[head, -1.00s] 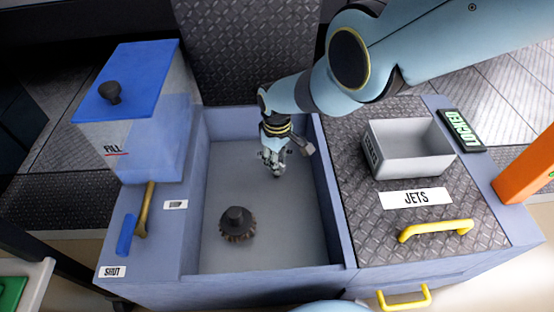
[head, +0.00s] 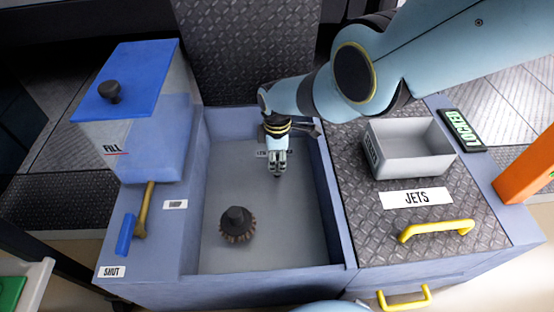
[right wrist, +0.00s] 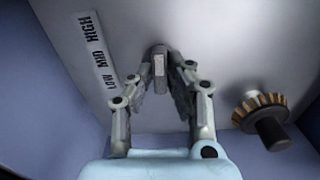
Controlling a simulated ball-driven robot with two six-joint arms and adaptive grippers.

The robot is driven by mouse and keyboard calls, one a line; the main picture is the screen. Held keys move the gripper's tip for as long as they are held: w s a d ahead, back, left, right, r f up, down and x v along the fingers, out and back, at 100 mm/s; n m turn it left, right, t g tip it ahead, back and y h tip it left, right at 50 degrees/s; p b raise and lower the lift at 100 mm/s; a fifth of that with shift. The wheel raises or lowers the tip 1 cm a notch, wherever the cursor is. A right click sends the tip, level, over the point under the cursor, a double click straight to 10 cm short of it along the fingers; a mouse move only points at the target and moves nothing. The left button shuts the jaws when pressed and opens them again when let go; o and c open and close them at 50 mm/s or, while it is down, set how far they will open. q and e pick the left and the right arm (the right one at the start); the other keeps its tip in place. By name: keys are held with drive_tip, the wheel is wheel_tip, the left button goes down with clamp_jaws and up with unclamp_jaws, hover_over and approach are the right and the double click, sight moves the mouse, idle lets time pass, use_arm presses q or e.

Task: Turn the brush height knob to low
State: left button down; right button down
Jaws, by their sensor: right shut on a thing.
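The right gripper (head: 278,172) reaches down into the grey sink-like bay near its back end. In the right wrist view, its fingers (right wrist: 163,82) are closed around a small grey knob (right wrist: 159,62) with a pale rectangular face. A white label strip (right wrist: 97,50) reading LOW, MID, HIGH lies to the left of the knob. The pointing direction of the knob is hard to tell, as the fingers cover part of it. A round dark brush (head: 238,222) with brown bristles sits on the bay floor, apart from the gripper. The left gripper is not in view.
The bay's walls (head: 327,190) rise close around the right gripper. A blue-lidded fill tank (head: 140,105) and a blue-handled lever (head: 126,235) stand left. A grey open bin (head: 408,148), JETS plate (head: 416,198) and yellow handle (head: 436,230) are right. The bay's front floor is mostly clear.

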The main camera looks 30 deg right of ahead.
sight(277, 162)
drive_tip(key=shift+n, duration=0.4)
drive_tip(key=c, duration=1.3)
unclamp_jaws()
drive_tip(key=shift+r, duration=0.15)
wheel_tip(277, 162, up, 12)
drive_tip(key=shift+f, duration=0.15)
